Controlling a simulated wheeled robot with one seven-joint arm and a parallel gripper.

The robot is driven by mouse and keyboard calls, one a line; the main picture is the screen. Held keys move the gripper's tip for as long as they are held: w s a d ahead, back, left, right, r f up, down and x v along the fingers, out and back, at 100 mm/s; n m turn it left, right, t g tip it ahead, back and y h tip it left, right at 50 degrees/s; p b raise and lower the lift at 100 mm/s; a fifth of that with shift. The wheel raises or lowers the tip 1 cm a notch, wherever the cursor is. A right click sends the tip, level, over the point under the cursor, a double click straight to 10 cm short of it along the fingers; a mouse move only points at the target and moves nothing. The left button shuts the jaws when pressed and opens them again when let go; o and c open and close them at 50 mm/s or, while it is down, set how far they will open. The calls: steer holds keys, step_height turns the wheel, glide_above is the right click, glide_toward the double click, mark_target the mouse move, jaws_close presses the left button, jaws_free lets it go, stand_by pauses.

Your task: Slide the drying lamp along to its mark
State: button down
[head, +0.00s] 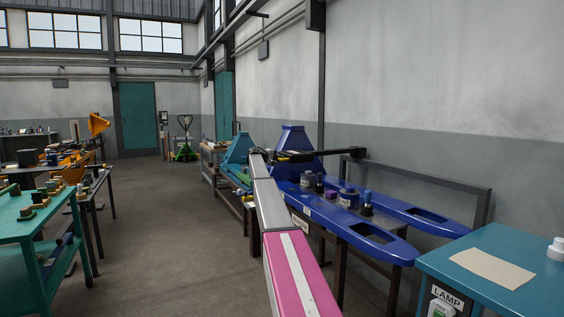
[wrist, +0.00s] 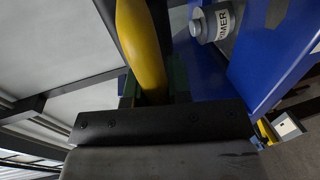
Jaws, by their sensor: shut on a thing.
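My gripper (wrist: 153,92) is shut on a thick yellow handle (wrist: 141,42) in the wrist view. The handle runs up out of the top of that view. In the head view my arm reaches forward to the blue fork frame, and its far end meets a long dark bar (head: 325,155) above the frame. A bit of yellow shows at the bar's near left end. The bar looks like the drying lamp, but its underside is hidden. I cannot make out its mark.
The blue fork frame (head: 345,222) lies on a stand, with several jars and a primer can (wrist: 212,22) on it. A teal bench (head: 530,289) with a LAMP switch box (head: 443,303) stands at the right. The floor (head: 165,235) at the left is clear.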

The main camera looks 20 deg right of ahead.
steer(key=shift+w, duration=0.35)
steer(key=c, duration=1.3)
jaws_free()
steer(key=shift+c, duration=0.2)
steer(key=shift+s+a, duration=0.1)
steer(key=shift+a, duration=0.05)
steer(key=shift+a, duration=0.25)
steer(key=v, duration=1)
